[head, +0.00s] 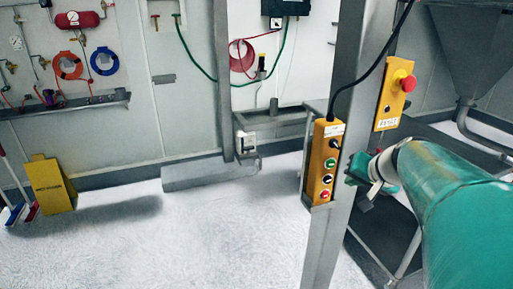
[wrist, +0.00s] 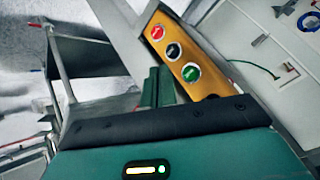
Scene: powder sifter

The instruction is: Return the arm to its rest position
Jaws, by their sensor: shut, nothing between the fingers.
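My teal arm reaches in from the right of the head view. My gripper (head: 356,171) is at its end, beside the metal post (head: 347,100) and just right of the yellow button box (head: 321,165). In the wrist view, the fingers of my gripper (wrist: 157,87) are together with nothing between them. The button box (wrist: 178,55) is close beyond them, with red, black and green buttons. I cannot tell whether the fingertips touch the box or the post.
A yellow emergency-stop box (head: 394,100) with a red knob is on the post above my gripper. A grey hopper (head: 478,45) stands at right. A yellow floor sign (head: 52,184) stands at far left. The pale floor (head: 190,240) left of the post is clear.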

